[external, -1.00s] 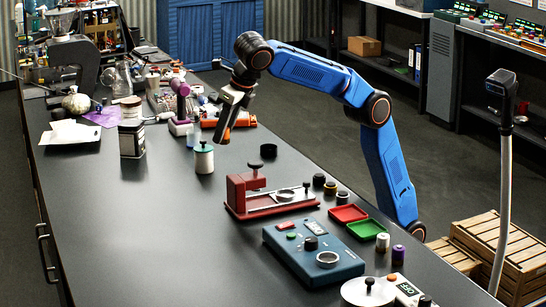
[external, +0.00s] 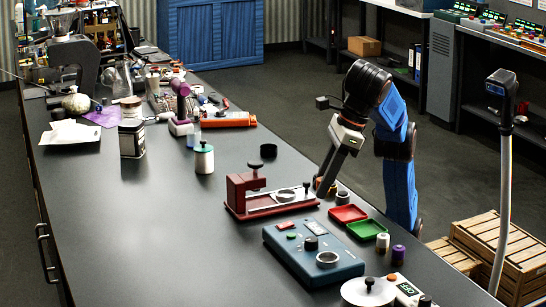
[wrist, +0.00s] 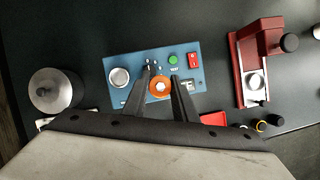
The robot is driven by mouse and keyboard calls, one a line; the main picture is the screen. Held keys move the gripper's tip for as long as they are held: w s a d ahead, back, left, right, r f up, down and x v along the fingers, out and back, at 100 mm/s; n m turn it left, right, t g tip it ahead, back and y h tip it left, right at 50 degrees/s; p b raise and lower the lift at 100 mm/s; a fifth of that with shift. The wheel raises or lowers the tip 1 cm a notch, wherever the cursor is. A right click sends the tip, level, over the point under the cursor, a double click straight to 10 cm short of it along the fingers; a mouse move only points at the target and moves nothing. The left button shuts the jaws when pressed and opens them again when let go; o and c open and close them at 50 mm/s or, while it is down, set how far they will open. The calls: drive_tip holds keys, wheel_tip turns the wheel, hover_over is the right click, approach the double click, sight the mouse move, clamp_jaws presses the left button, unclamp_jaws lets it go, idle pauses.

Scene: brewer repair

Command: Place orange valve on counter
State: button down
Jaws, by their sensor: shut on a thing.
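My gripper (external: 327,181) points down at the right edge of the dark counter (external: 210,245), beside the red clamp stand (external: 270,203). In the wrist view my gripper (wrist: 168,88) is shut on the orange valve (wrist: 160,86), an orange ring with a pale centre, held between the fingertips. In the external view the valve (external: 325,190) shows only as a small orange-brown patch at the tip. I cannot tell whether it touches the counter.
A blue control box (external: 312,254), a red tray (external: 348,214) and a green tray (external: 366,230) lie nearby. A small dark cap (external: 342,198) stands close to my gripper. A white-and-green canister (external: 204,158) stands farther left. The counter's left-front area is clear.

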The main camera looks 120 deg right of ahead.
drive_tip(key=shift+s+a+f+n+y, duration=0.8)
drive_tip(key=shift+s+a+n, duration=1)
drive_tip(key=shift+s+a, duration=6.65)
drive_tip(key=shift+w+a+f, duration=0.3)
drive_tip(key=shift+f, duration=2.1)
drive_tip(key=shift+w+a+f, duration=0.25)
drive_tip(key=shift+a+f, duration=0.05)
drive_tip(key=shift+f, duration=2.15)
drive_tip(key=shift+w+a+f, duration=0.3)
drive_tip(key=shift+f, duration=2.1)
drive_tip(key=shift+f, duration=0.15)
drive_tip(key=c, duration=1.4)
unclamp_jaws()
drive_tip(key=shift+c, duration=0.2)
drive_tip(key=v, duration=1.2)
